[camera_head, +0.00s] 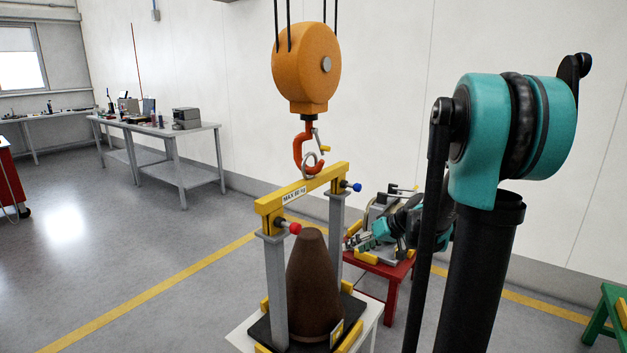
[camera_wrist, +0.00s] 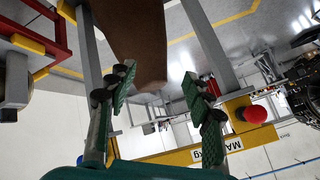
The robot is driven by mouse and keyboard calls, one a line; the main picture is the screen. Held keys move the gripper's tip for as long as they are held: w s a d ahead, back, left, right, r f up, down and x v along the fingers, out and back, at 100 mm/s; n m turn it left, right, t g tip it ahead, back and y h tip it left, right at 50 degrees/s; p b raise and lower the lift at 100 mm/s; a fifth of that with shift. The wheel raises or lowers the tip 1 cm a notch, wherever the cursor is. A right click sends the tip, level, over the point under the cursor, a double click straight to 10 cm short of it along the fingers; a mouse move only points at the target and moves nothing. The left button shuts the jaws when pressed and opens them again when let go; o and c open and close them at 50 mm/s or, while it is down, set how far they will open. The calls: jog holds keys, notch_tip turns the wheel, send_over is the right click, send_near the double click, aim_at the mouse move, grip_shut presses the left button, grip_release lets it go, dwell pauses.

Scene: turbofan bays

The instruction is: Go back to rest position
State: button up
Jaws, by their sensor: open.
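My gripper (camera_head: 368,238) is at the end of my teal and black arm, to the right of the lifting frame in the head view. In the wrist view my gripper (camera_wrist: 160,84) has its two green-padded fingers spread wide, with nothing held between them. The brown cone (camera_wrist: 140,40) shows beyond the fingers, and the yellow beam (camera_wrist: 185,155) with a red knob (camera_wrist: 255,114) lies beyond them too. This view looks upside down. Part of my gripper is hidden by my arm in the head view.
An orange hoist (camera_head: 306,65) hooks the yellow beam (camera_head: 283,200) above the brown cone (camera_head: 313,280). The beam has red and blue knobs. A red stand (camera_head: 393,278) holds machinery close behind my gripper. Grey workbenches (camera_head: 190,170) stand back left.

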jog(key=s+d+f+m+h, duration=0.1)
jog(key=s+f+h, duration=0.1)
jog(key=s, duration=0.6)
jog(key=s+d+f+m+h, duration=0.1)
jog(key=s+d+f+h, duration=0.1)
jog(key=s, duration=0.6)
jog(key=s+d+f+m+g+h, duration=0.1)
jog(key=s+d+f+h, duration=0.1)
jog(key=s+f, duration=0.3)
jog(key=s+h, duration=0.1)
jog(key=s, duration=0.2)
jog(key=shift+f+m+h, duration=0.3)
jog(key=shift+m, duration=0.1)
